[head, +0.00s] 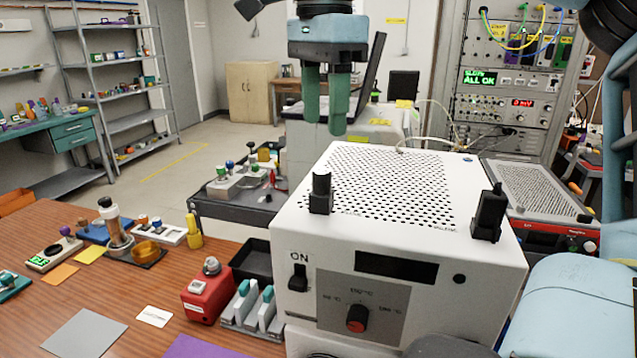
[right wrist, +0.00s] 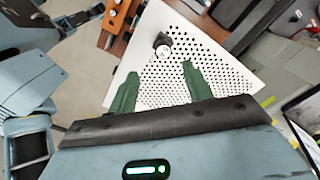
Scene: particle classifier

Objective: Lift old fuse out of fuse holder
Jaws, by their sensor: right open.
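A white box (head: 300,240) with a perforated top stands on the table. A black fitting with an upright round top (head: 321,190), which looks like the fuse holder, stands at the top's left front. It also shows with a pale round end in the right wrist view (right wrist: 163,47). A second black fitting (head: 489,212) stands at the right front. I cannot clearly tell the old fuse from its holder. My right gripper (head: 326,115) is open and empty above the box, its green fingers apart. In the right wrist view, the fitting lies beyond the open fingertips (right wrist: 157,78). My left gripper is not in view.
The box front has an ON switch (head: 298,278) and a red-tipped knob (head: 357,318). A red block (head: 207,293), a grey rack (head: 253,310) and a black tray (head: 252,261) stand left of it. A red-fronted unit (head: 545,240) is at right.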

